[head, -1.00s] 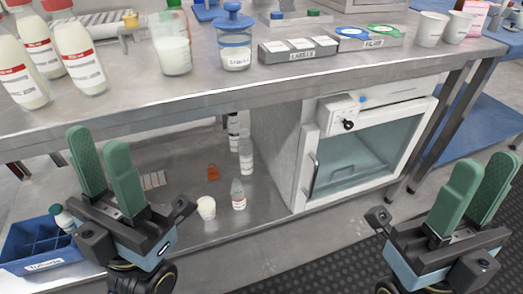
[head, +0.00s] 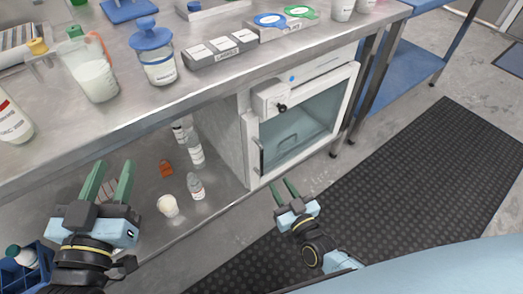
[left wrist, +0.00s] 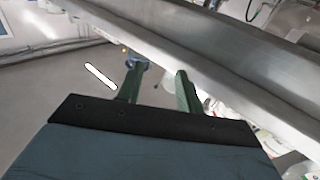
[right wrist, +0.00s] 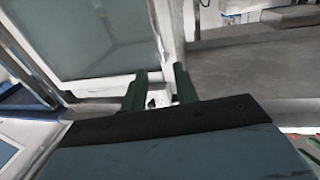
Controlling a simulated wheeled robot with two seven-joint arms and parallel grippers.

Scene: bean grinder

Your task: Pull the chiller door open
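The chiller (head: 250,135) is a white box under the steel bench, with a glass-fronted door (head: 300,130) that looks shut. Its dark vertical handle (head: 261,156) is on the door's left edge. My right gripper (head: 283,186) is open and empty, just below and in front of the handle, apart from it in the head view. The right wrist view shows the glass door (right wrist: 85,40) beyond the open fingers (right wrist: 158,85). My left gripper (head: 108,180) is open and empty, in front of the lower shelf at the left; its fingers also show in the left wrist view (left wrist: 158,85).
The steel bench top (head: 200,85) overhangs the chiller. Bottles (head: 195,185) and a white cup (head: 168,206) stand on the lower shelf left of it. A blue rack (head: 20,275) is at the lower left. The black floor mat (head: 420,180) before the chiller is clear.

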